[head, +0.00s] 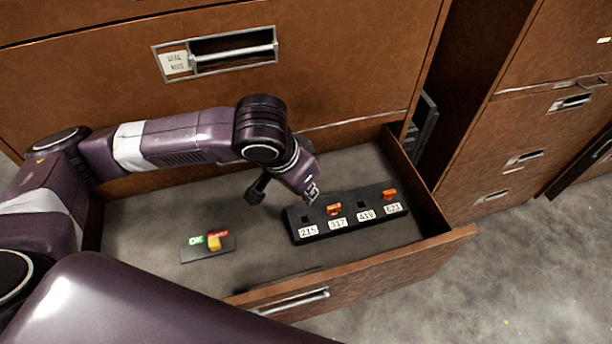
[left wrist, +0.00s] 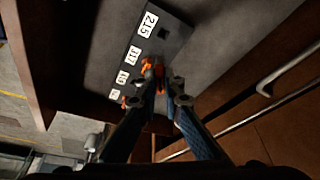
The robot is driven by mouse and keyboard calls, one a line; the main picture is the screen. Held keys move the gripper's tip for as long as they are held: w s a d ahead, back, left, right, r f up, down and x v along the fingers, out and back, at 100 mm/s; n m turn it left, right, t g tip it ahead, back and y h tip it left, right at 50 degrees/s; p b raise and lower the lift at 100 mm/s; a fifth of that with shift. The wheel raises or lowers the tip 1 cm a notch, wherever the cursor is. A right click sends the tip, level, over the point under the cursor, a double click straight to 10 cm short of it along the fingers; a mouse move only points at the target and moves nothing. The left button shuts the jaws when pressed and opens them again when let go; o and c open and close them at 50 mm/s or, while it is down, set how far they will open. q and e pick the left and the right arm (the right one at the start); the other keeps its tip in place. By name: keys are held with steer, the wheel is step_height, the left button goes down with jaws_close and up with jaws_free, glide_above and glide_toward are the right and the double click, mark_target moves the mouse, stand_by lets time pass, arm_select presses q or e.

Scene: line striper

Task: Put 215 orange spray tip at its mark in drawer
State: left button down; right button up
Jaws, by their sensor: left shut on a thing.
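A black rack (head: 345,214) in the open drawer carries white labels 215, 317, 419 and one more at the right end. The square hole by 215 (head: 307,220) is empty; it also shows in the left wrist view (left wrist: 162,33). An orange tip (head: 334,209) sits at 317 and another (head: 389,194) at the right end. The 419 hole looks empty. My left gripper (head: 312,193) is above the rack's back edge, near 215 and 317. Its fingers are shut on a small orange spray tip (left wrist: 159,72), mostly hidden between them. My right gripper is out of view.
A small dark plate (head: 208,247) with a green OK label, a red label and a yellow block lies left on the drawer floor. The drawer's wooden front (head: 370,268) and right wall bound the space. A closed drawer with a handle (head: 235,52) stands behind.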

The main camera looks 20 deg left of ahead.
arm_select(q)
steer(key=f+b, duration=0.2)
steer(key=a+f+b, duration=0.1)
steer(key=f+b, duration=0.1)
steer(key=b, duration=0.1)
steer(key=shift+f, duration=0.4)
steer(key=shift+f+b, duration=0.75)
steer(key=shift+b, duration=0.15)
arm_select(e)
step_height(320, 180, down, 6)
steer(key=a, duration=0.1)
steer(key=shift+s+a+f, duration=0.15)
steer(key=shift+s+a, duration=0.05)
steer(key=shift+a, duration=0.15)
arm_select(q)
steer(key=shift+f, duration=0.15)
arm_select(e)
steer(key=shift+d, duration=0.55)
arm_select(q)
steer(key=shift+f, duration=0.55)
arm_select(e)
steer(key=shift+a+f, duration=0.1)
